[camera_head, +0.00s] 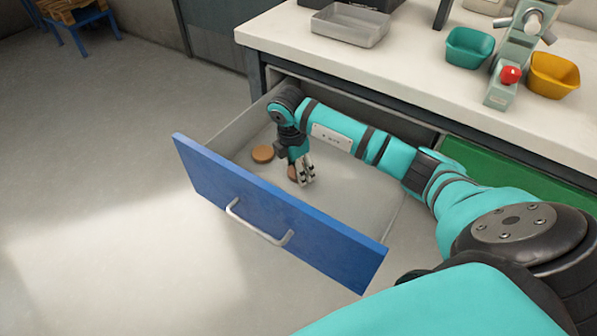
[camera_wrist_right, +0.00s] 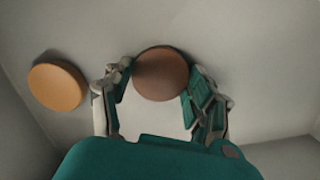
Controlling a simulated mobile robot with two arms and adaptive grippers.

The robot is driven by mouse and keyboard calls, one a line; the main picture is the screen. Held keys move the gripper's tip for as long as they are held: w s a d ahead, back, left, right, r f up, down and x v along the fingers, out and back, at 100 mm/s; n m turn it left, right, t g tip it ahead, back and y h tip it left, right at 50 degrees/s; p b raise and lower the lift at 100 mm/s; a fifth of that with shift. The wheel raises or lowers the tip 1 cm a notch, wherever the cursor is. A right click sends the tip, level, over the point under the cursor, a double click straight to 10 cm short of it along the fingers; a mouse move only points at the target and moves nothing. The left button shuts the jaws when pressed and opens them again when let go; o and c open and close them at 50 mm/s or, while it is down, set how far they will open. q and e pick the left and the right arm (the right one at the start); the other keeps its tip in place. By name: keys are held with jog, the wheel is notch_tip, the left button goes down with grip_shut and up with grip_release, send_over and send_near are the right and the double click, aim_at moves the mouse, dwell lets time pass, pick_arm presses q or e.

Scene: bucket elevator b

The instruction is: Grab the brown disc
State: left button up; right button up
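The brown disc (camera_wrist_right: 161,72) lies on the drawer floor, between the fingertips of my right gripper (camera_head: 307,179) in the wrist view. The gripper points down into the open drawer (camera_head: 270,222); its fingers stand apart around the disc, with a small gap showing on the left side. Contact on the right side is hard to tell. In the head view the brown disc (camera_head: 292,173) is partly hidden behind the gripper. A lighter tan-orange disc (camera_wrist_right: 57,86) lies to the left, outside the fingers; it also shows in the head view (camera_head: 263,154). My left gripper is not in view.
The drawer has a blue front with a metal handle (camera_head: 258,226) and grey side walls close around my arm. The white worktop (camera_head: 400,62) above holds a metal tray (camera_head: 350,25), a teal bin (camera_head: 469,47) and a yellow bin (camera_head: 553,75).

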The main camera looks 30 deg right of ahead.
jog(key=c, duration=0.6)
jog(key=shift+r, duration=0.1)
jog(key=shift+c, duration=0.2)
